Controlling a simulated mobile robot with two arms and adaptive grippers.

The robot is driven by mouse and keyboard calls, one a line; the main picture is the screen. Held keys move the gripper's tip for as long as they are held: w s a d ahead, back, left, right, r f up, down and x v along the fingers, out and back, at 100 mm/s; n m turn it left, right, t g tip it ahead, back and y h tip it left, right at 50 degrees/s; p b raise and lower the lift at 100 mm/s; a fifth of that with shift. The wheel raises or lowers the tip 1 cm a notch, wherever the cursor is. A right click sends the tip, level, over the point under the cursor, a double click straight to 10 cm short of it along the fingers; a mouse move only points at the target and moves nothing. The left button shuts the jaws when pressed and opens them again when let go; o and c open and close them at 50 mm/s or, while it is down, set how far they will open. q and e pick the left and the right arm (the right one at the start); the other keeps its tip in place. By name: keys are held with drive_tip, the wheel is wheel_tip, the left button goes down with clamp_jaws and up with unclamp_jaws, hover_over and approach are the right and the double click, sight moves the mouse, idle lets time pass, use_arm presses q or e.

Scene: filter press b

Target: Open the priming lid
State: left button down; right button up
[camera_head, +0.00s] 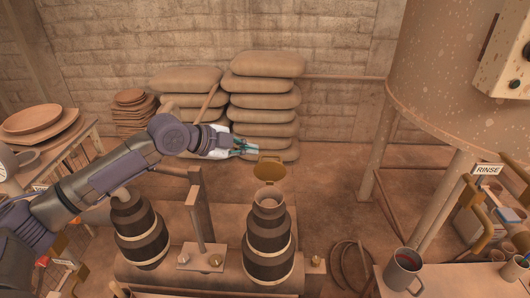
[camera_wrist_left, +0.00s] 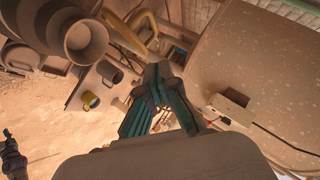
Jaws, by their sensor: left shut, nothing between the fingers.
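The priming lid (camera_head: 270,173) is a brass-coloured round plate. It stands raised behind the open mouth of the priming cup (camera_head: 268,203), clear of its rim. The cup sits on top of the right-hand dark banded pump body (camera_head: 268,250). My left gripper (camera_head: 250,149) is shut and empty, a little above and left of the raised lid. I cannot tell whether it touches the lid. In the left wrist view its teal fingers (camera_wrist_left: 155,108) are together, and a round open-mouthed cup (camera_wrist_left: 85,38) shows at the upper left. My right gripper is out of view.
A second banded pump body (camera_head: 140,230) stands left, with an upright lever (camera_head: 199,215) between the two. Stacked sacks (camera_head: 262,100) lie behind. A large tank on legs (camera_head: 440,80) stands right. A mug (camera_head: 403,270) is on the table at front right.

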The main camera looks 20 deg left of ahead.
sight(266, 156)
use_arm(q)
drive_tip(key=shift+w+d+f+p, duration=0.3)
drive_tip(key=shift+w+d+f, duration=0.1)
drive_tip(key=shift+w+f, duration=0.65)
drive_tip(key=shift+w+d+f+p, duration=0.35)
drive_tip(key=shift+w+f, duration=0.55)
drive_tip(key=shift+w, duration=0.25)
drive_tip(key=shift+w+d+f+p, duration=0.25)
drive_tip(key=shift+w+d+f, duration=0.15)
drive_tip(key=shift+w+f, duration=0.65)
drive_tip(key=shift+w+r, duration=0.1)
drive_tip(key=shift+w+a+f+n+g+b, duration=0.1)
drive_tip(key=shift+w+n+g+b, duration=0.15)
drive_tip(key=shift+w+g+b, duration=0.15)
drive_tip(key=shift+w+a+f+n+g+b, duration=0.1)
drive_tip(key=shift+w+n+g+b, duration=0.2)
drive_tip(key=shift+w+b, duration=0.15)
drive_tip(key=shift+w+f+b, duration=0.25)
drive_tip(key=shift+w+b, duration=0.1)
drive_tip(key=shift+b, duration=0.15)
drive_tip(key=shift+w+a+r, duration=0.1)
drive_tip(key=shift+w+a, duration=0.15)
